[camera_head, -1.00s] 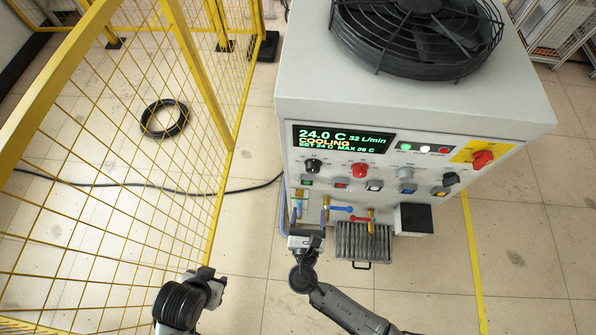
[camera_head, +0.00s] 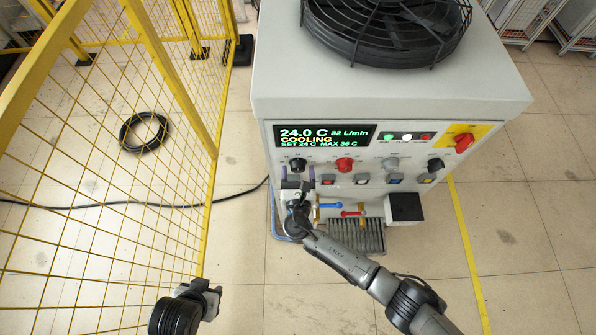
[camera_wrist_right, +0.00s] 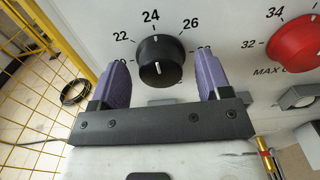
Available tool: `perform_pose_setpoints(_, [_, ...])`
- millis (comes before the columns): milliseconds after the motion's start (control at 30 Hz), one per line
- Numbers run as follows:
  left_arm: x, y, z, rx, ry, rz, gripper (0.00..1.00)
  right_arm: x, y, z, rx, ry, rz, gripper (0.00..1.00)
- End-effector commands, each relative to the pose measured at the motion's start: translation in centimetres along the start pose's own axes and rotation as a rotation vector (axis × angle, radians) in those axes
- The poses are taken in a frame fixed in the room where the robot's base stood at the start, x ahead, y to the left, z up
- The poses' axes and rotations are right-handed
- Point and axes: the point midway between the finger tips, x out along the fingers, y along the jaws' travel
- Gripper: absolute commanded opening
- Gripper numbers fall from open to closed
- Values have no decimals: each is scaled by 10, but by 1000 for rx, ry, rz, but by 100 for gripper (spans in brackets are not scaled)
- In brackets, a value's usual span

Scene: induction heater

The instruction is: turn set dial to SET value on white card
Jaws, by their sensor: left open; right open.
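The black set dial (camera_head: 298,165) is on the heater's front panel below the display. In the right wrist view the dial (camera_wrist_right: 160,62) has a white pointer line and scale marks such as 22, 24 and 26 around it. My right gripper (camera_head: 297,173) is open; in its wrist view its purple fingers (camera_wrist_right: 166,78) stand left and right of the dial, with gaps visible on both sides. The display (camera_head: 322,138) reads 24.0 C, COOLING, SET 24 C. My left gripper (camera_head: 214,292) is open, low on the left, away from the panel. I see no white card.
A red dial (camera_head: 345,165) sits right of the set dial, with several buttons below. Red and blue handled valves (camera_head: 352,211) and a grille lie below the panel. A yellow mesh fence (camera_head: 110,190) stands at left. A black fan (camera_head: 390,30) tops the heater.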

Motion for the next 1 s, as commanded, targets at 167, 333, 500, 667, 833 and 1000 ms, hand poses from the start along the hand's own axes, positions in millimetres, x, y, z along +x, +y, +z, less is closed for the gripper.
perform_pose_setpoints(167, [0,-1,0,2,-1,-2,43,2,0,0,0,0,0,71])
perform_pose_setpoints(333, [0,0,0,2,-1,-1,43,1,0,0,0,0,0,67])
perform_pose_setpoints(500, [0,1,0,-2,-1,2,43,1,0,0,-1,0,-1,51])
perform_pose_setpoints(667, [0,3,0,-8,0,7,43,1,0,0,-1,0,-1,36])
perform_pose_setpoints(833, [0,4,0,-11,0,9,43,1,0,0,-1,0,-1,24])
perform_pose_setpoints(1000, [3,3,1,-10,0,8,43,1,0,-1,19,0,-1,23])
